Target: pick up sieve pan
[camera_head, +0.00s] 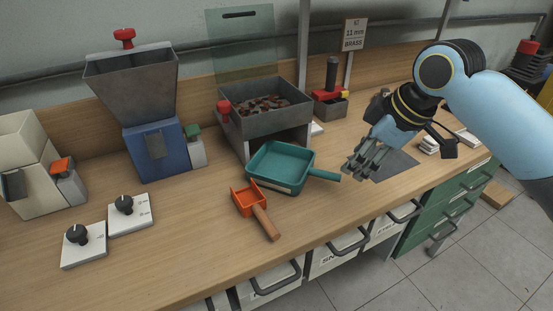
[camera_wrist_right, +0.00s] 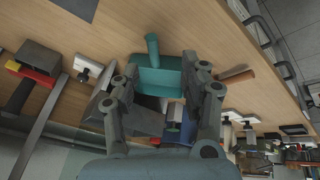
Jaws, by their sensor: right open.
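The sieve pan is a teal square pan (camera_head: 280,163) on the wooden bench, in front of the grey bin, with its handle pointing right. It also shows in the right wrist view (camera_wrist_right: 160,80), between my fingers in the picture, with its handle at the top. My right gripper (camera_head: 360,168) is open and empty, right of the pan, with its fingers close to the handle's end. It also shows in the right wrist view (camera_wrist_right: 158,84). I cannot tell how high the fingers are above the handle. My left gripper is not in view.
An orange scoop (camera_head: 250,202) with a wooden handle lies just in front of the pan. The grey bin (camera_head: 265,120) with brown pieces stands behind it. A blue hopper machine (camera_head: 155,145) and white knob boxes (camera_head: 130,213) are at the left. A dark mat (camera_head: 397,165) lies under my right gripper.

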